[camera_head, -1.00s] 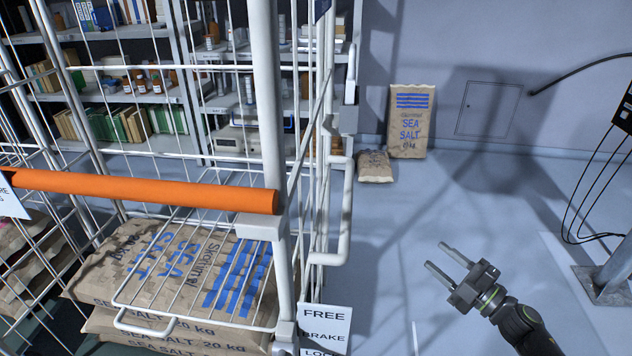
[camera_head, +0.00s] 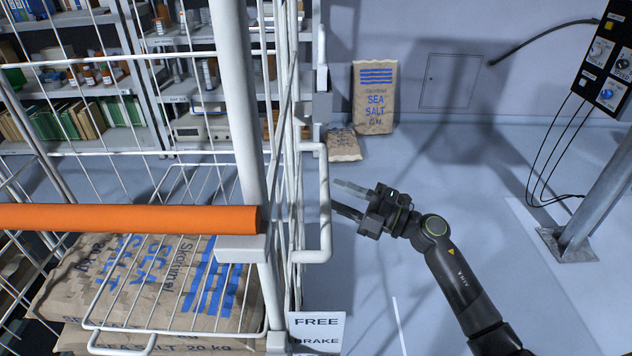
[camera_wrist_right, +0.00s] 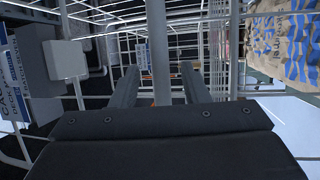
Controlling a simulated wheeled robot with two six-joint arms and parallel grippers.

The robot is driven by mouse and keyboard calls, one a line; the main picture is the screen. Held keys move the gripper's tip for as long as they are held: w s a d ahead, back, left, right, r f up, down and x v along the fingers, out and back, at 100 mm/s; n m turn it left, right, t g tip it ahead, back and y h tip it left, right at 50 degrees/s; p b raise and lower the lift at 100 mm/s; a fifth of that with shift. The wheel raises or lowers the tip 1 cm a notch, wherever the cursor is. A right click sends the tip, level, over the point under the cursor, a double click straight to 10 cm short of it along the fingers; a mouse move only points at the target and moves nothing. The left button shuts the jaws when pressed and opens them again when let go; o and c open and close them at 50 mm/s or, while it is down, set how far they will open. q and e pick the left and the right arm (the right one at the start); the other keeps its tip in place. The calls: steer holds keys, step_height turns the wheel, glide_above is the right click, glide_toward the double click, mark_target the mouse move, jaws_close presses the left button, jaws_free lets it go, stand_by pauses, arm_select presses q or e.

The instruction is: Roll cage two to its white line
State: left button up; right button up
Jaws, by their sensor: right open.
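A white wire roll cage (camera_head: 238,100) with an orange push bar (camera_head: 130,218) fills the left of the head view. It holds stacked salt sacks (camera_head: 150,280). A sign (camera_head: 316,325) low on its corner reads FREE, BRAKE, partly cut off. A white tube loop (camera_head: 325,200) sticks out of its right side. My right gripper (camera_head: 338,197) is open just right of this loop, fingers pointing at it. In the right wrist view a white upright tube (camera_wrist_right: 158,50) appears between the fingers; I cannot tell whether they touch it. My left gripper is out of view.
Two salt sacks (camera_head: 375,98) (camera_head: 343,146) sit by the back wall. A post (camera_head: 600,190) with a control box (camera_head: 605,65) stands right. Shelves (camera_head: 90,90) are behind the cage. Open floor lies between cage and post.

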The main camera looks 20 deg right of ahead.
steer(key=x, duration=0.6)
steer(key=shift+p, duration=0.3)
steer(key=shift+c, duration=0.2)
jaws_close()
